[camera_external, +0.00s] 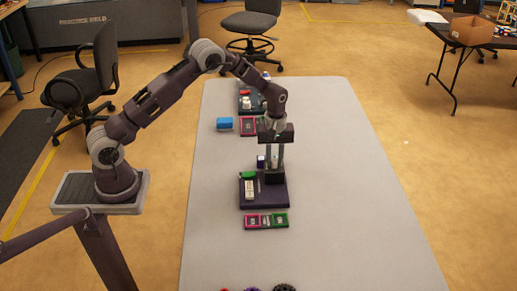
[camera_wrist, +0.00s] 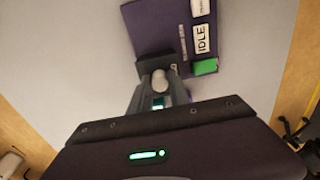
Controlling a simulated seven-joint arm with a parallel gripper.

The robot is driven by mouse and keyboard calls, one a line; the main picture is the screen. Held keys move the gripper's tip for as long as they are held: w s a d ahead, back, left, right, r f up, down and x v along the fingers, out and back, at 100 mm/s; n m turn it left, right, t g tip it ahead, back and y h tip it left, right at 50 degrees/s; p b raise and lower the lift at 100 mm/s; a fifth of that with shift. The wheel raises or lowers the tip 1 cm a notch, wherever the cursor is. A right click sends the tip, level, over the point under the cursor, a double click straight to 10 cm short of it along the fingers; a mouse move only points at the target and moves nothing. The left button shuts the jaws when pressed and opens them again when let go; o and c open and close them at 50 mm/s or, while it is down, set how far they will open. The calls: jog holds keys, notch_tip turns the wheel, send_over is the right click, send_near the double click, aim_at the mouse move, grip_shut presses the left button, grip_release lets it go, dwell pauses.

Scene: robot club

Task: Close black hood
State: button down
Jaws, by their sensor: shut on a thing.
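The black hood (camera_external: 274,177) is a small dark block at the right of a dark purple base plate (camera_external: 263,202). In the wrist view the black hood (camera_wrist: 152,62) shows at the plate's near edge, right at my fingertips. My gripper (camera_external: 273,168) points straight down over the plate and is shut on the black hood. In the wrist view my gripper (camera_wrist: 160,84) hides part of the hood, with a pale rounded piece between the fingers. I cannot tell how far the hood is tilted.
The plate carries a green block (camera_external: 248,175) and a white labelled piece (camera_external: 249,189), marked "IDLE" in the wrist view. A pink-and-green strip (camera_external: 266,221) lies in front. The grey table (camera_external: 340,190) is clear on the right.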

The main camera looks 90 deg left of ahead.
jog(key=c, duration=1.5)
grip_release()
jog(key=shift+c, duration=0.2)
jog(key=shift+r, duration=3)
jog(key=shift+r, duration=0.1)
jog(key=s+d+r+m+t, duration=0.1)
jog(key=s+d+r+m, duration=0.3)
jog(key=d+r, duration=0.4)
jog(key=s+d+r+m+t, duration=0.1)
jog(key=s+d+r+m, duration=0.2)
jog(key=d+r, duration=0.5)
jog(key=s+d+r+m+t, duration=0.1)
jog(key=s+d+m, duration=0.2)
jog(key=s, duration=0.4)
jog(key=s+d+r+m+t, duration=0.1)
jog(key=s+d+r+m, duration=0.1)
jog(key=s, duration=0.6)
jog(key=s+d+r+m+t, duration=0.1)
jog(key=s+d+m, duration=0.3)
jog(key=s+m, duration=0.2)
jog(key=shift+s+d+r+t, duration=0.25)
jog(key=shift+s+t, duration=0.05)
jog(key=shift+s, duration=0.5)
